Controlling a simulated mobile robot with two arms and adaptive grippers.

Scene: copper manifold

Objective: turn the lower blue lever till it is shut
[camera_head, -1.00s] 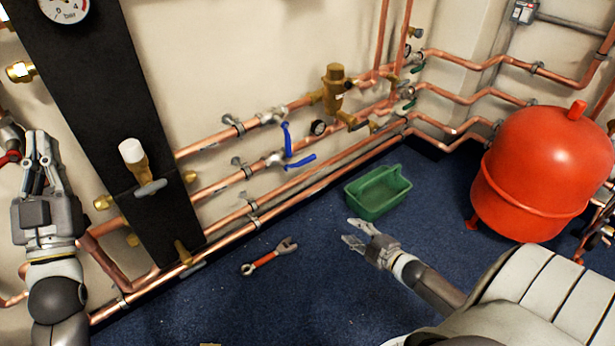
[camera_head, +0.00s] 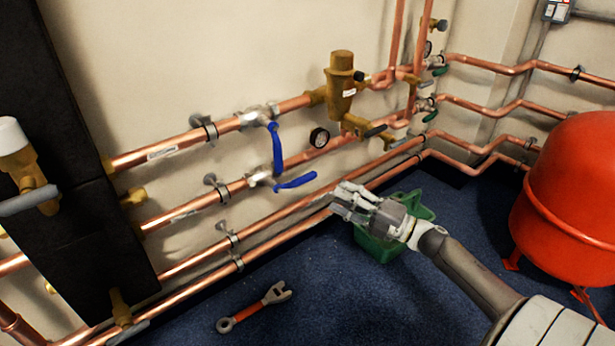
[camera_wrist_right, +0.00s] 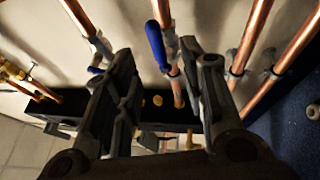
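The lower blue lever (camera_head: 296,181) sticks out to the right from its valve (camera_head: 260,178) on the second pipe, tilted slightly up and roughly along the pipe. The upper blue lever (camera_head: 275,148) points down, across its pipe. My right gripper (camera_head: 343,200) is right of and a little below the lower lever, apart from it. Its fingers are spread and empty. In the right wrist view, the lower lever (camera_wrist_right: 155,45) shows between the open fingers (camera_wrist_right: 157,62), beyond the tips. The upper lever (camera_wrist_right: 95,70) is partly hidden by the left finger. My left gripper is out of view.
Copper pipes (camera_head: 192,265) run along the wall below the levers. A green crate (camera_head: 378,247) stands on the floor behind my right gripper. An orange-handled wrench (camera_head: 255,307) lies on the blue floor. A red tank (camera_head: 575,185) stands at right.

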